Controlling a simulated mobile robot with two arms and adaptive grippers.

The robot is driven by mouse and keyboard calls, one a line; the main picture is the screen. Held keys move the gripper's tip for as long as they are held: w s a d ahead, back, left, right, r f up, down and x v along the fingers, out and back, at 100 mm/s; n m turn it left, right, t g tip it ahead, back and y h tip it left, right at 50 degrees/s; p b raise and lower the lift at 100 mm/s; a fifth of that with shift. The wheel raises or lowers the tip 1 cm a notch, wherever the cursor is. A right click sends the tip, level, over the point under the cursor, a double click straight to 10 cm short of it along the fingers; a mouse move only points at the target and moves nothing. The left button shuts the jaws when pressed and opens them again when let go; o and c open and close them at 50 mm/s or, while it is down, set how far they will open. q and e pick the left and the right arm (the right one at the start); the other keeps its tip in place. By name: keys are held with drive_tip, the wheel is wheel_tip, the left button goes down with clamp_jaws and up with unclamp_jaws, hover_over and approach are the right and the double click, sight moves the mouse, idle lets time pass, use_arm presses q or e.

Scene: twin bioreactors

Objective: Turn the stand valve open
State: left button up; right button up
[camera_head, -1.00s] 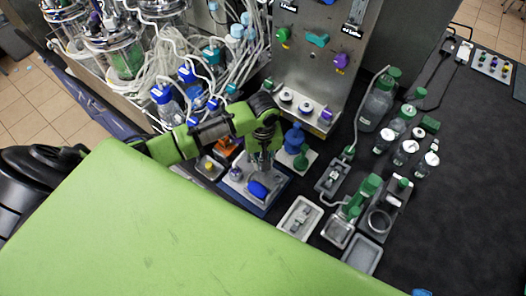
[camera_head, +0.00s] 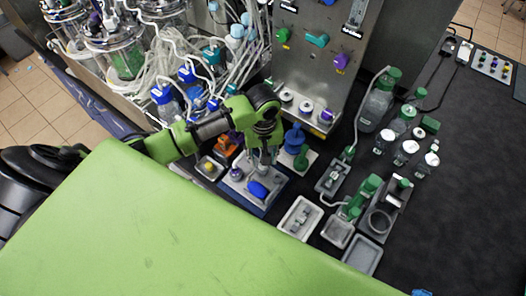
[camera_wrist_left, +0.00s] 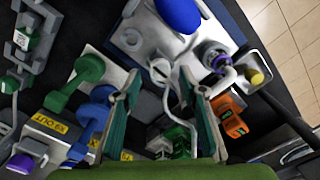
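A blue oval handle (camera_head: 258,189) lies at the front of a pale plate set on a dark blue base; I take it as the stand valve. In the left wrist view the handle (camera_wrist_left: 180,12) is at the top edge, beyond my fingertips. My left gripper (camera_head: 263,164) points down over the plate, just behind the handle. In the left wrist view its two green fingers (camera_wrist_left: 161,72) are apart, with a grey-white fitting visible between their tips. I cannot tell whether they touch it. My right gripper is in neither view.
Close by are a purple-capped piece (camera_wrist_left: 215,57), a yellow ball in a small tray (camera_wrist_left: 255,77), an orange block (camera_wrist_left: 228,115) and a blue valve (camera_head: 294,137). A metal panel (camera_head: 312,70) stands behind. The black bench (camera_head: 465,180) is clear at right.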

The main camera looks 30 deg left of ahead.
use_arm(q)
wheel_tip(320, 180, up, 10)
drive_tip(key=shift+f, duration=0.2)
drive_tip(key=shift+f, duration=0.1)
idle(0.5)
